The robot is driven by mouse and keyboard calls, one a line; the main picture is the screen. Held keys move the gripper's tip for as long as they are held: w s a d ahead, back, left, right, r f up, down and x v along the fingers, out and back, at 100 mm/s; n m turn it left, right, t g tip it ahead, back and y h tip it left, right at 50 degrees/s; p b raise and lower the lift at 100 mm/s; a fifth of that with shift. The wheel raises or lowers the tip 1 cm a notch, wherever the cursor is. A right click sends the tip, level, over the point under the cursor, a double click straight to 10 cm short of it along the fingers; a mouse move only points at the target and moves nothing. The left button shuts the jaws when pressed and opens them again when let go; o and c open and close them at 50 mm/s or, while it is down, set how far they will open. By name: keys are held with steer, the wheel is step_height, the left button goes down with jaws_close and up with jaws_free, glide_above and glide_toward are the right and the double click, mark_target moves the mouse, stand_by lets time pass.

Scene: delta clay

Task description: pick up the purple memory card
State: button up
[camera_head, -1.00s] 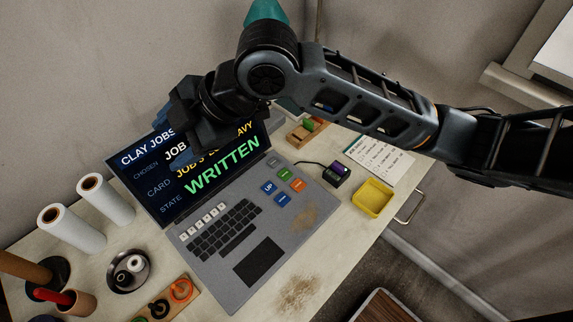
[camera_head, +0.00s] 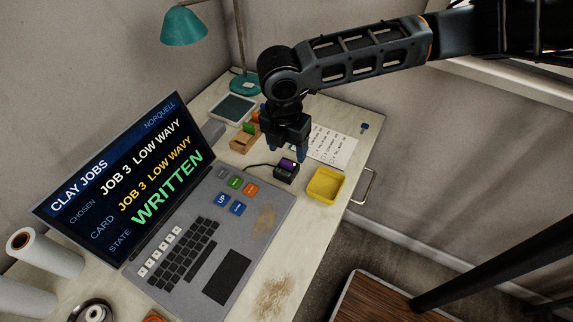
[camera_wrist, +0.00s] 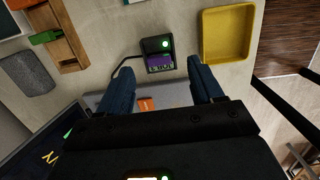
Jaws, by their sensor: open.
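The purple memory card (camera_head: 287,164) sits in a small black card reader (camera_head: 284,174) on the desk, right of the laptop. In the wrist view the card (camera_wrist: 160,62) shows as a purple label with lettering, in the reader (camera_wrist: 157,47) beside a lit green light. My gripper (camera_head: 289,151) is open and empty, pointing down, just above and behind the reader in the head view. In the wrist view its two blue fingers (camera_wrist: 161,84) stand apart to either side, with the card between and beyond their tips. I cannot tell the exact height.
A yellow tray (camera_head: 325,185) stands close right of the reader. The open laptop (camera_head: 222,235) reads "WRITTEN". A wooden holder (camera_head: 243,139), a paper list (camera_head: 332,147) and a teal lamp (camera_head: 184,27) are behind. A cable runs from the reader.

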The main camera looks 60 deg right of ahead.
mark_target(286, 162)
steer(key=shift+w+f, duration=0.15)
steer(key=shift+f, duration=2.15)
steer(key=c, duration=1.2)
steer(key=shift+r, duration=0.1)
